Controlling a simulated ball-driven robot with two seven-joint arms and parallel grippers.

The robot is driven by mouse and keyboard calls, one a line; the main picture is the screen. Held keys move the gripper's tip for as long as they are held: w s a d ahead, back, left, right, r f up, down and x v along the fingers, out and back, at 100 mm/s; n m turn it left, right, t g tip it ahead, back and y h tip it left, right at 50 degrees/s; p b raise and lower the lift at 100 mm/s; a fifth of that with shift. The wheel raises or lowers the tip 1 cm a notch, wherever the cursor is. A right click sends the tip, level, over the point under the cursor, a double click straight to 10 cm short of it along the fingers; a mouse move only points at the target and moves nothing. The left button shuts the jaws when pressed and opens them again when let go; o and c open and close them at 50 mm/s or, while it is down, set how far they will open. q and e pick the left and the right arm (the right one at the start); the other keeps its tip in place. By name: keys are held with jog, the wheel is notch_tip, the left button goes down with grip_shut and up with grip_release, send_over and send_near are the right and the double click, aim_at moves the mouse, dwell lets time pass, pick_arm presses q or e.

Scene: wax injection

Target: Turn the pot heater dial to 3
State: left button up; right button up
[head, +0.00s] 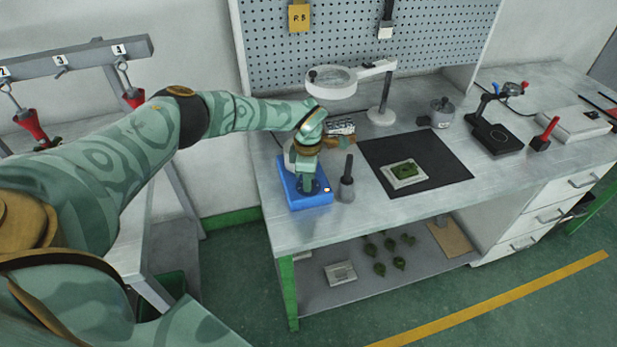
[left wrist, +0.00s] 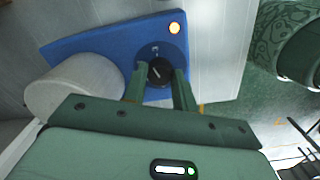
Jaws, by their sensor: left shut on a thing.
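The pot heater (head: 292,197) is a blue box at the left end of the workbench; it also fills the upper middle of the left wrist view (left wrist: 105,42). Its round dark dial (left wrist: 160,52) has a pale pointer mark; its numbers are too small to read. An orange light (left wrist: 174,28) glows beside the dial. My left gripper (head: 307,184) reaches down onto the heater. In the left wrist view its two green fingers (left wrist: 160,78) are shut on the dial, one on each side. A pale cylindrical pot (left wrist: 75,85) stands on the heater beside the fingers. My right gripper is not in view.
A dark-handled tool in a grey holder (head: 346,185) stands just right of the heater. A black mat (head: 440,172) carries a pale block with a green piece (head: 404,171). A magnifier lamp (head: 384,105) stands behind. The bench's front edge is close to the heater.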

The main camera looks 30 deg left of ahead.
pick_arm(q)
jog(key=shift+m, duration=2)
jog(key=o, duration=1)
jog(key=shift+c, duration=0.2)
notch_tip(320, 180, up, 16)
jog(key=p, duration=0.3)
jog(key=shift+r, duration=0.15)
